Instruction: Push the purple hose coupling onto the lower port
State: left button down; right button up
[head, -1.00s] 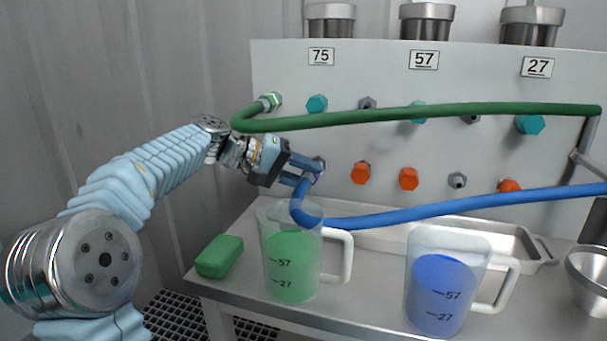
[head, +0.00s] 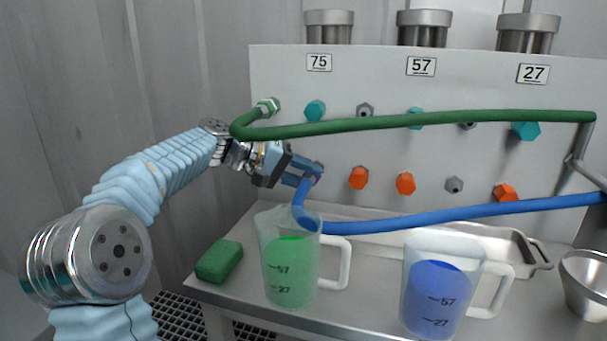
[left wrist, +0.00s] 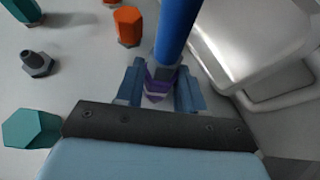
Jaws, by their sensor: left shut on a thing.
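My left gripper (head: 312,176) is shut on the purple hose coupling (left wrist: 158,84), at the end of the blue hose (head: 420,217). In the head view only a sliver of purple (head: 314,181) shows between the fingers. In the left wrist view the fingers (left wrist: 159,88) close on both sides of the coupling, and the blue hose leads away at the top. The gripper is close to the panel, at the left end of the lower row. The lower port there is hidden behind the gripper and coupling, so I cannot tell whether they touch. My right gripper is not in view.
The green hose (head: 400,121) crosses above. Orange caps (head: 358,178) and a grey port (head: 454,185) continue the lower row. Below are a green-filled jug (head: 291,270), a blue-filled jug (head: 437,298), a green sponge (head: 219,261), a metal tray (head: 543,262) and a bowl (head: 585,285).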

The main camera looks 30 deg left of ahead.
pick_arm(q)
jog(key=shift+w, duration=0.15)
jog(key=c, duration=0.6)
grip_release()
jog(key=v, duration=1.4)
jog(key=shift+w+p, duration=0.1)
jog(key=shift+p, duration=0.2)
